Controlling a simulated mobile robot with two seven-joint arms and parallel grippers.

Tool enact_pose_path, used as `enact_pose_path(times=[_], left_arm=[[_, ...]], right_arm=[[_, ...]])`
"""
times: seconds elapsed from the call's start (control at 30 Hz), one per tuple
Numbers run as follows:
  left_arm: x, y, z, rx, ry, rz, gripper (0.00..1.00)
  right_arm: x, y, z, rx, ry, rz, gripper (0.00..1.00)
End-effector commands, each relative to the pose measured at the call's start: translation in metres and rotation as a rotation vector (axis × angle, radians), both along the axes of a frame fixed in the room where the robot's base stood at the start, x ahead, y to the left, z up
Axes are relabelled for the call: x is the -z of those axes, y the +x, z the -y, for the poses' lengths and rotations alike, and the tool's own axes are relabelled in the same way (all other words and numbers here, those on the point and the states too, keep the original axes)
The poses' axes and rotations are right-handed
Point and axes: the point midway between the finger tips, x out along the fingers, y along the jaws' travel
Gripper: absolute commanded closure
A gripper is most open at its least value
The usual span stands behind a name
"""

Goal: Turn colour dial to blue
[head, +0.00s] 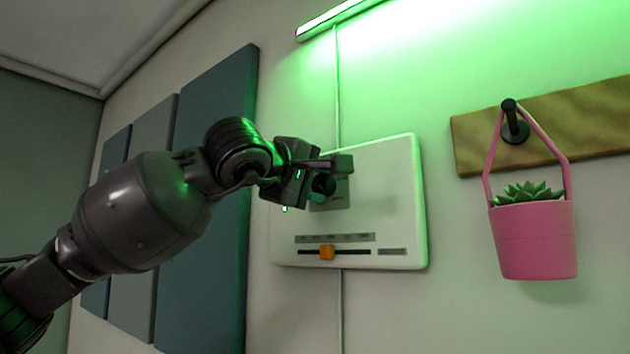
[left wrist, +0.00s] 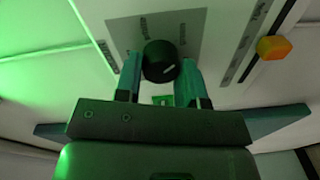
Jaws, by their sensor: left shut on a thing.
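The colour dial is a round black knob with a white pointer line; it shows in the left wrist view (left wrist: 160,62) and partly in the head view (head: 323,184). It sits on a grey label plate (left wrist: 196,22) on the white wall panel (head: 385,200). My left gripper (left wrist: 160,75) is shut on the dial, one teal finger on each side; it also shows in the head view (head: 325,180). The label words are too blurred to read. The light bar (head: 345,16) above the panel glows green. My right gripper is not in view.
An orange slider knob (head: 327,252) sits on a track low on the panel. A pink hanging pot (head: 535,238) with a succulent hangs from a black peg on a wooden board (head: 590,120) at the right. Blue-grey wall panels (head: 205,150) stand behind my left arm.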

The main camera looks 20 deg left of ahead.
Motion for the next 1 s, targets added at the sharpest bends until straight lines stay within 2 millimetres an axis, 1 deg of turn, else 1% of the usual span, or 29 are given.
enact_pose_path(times=[0.27, 0.7, 1.0], left_arm=[[0.000, -0.001, 0.001, 0.000, 0.249, 0.088, 0.87], [0.000, -0.001, 0.001, 0.001, 0.643, 0.231, 0.87], [0.001, -0.001, 0.002, 0.002, 0.893, 0.321, 0.87]], right_arm=[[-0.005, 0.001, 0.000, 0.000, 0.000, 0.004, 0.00], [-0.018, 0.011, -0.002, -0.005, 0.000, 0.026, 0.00], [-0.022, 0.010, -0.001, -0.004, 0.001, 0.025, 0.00]])
